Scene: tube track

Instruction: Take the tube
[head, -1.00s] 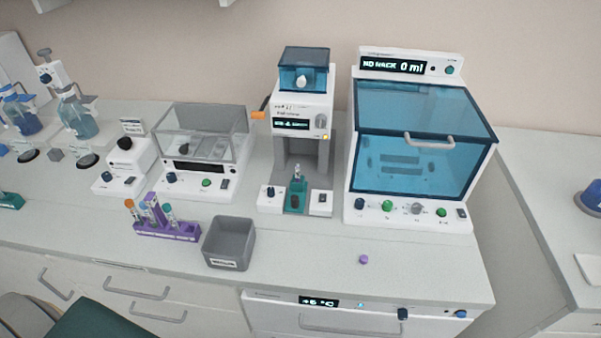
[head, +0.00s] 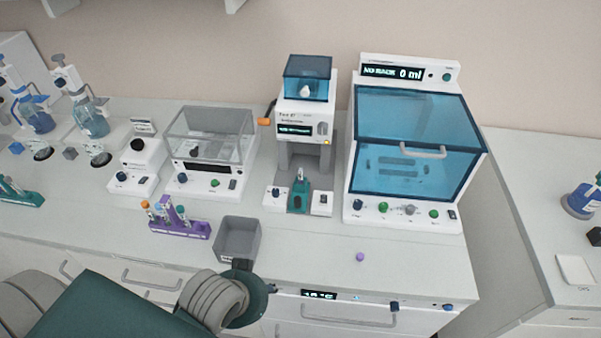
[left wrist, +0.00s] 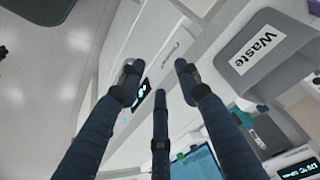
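A purple rack (head: 185,230) on the counter holds several tubes (head: 166,213), one with an orange cap. A small clear piece (head: 300,174) stands in the teal holder (head: 298,198) of the middle machine; I cannot tell whether it is a tube. My left gripper (head: 256,284) is at the counter's front edge, just in front of the grey bin and right of the rack. In the left wrist view, its three dark fingers (left wrist: 158,82) are spread, with nothing between them. My right gripper is not in view.
The grey waste bin (head: 236,240) stands close behind my left gripper; its "Waste" label (left wrist: 258,48) shows in the left wrist view. A small purple cap-like piece (head: 360,257) lies on clear counter to the right. Machines line the back, including a blue-windowed cabinet (head: 410,125).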

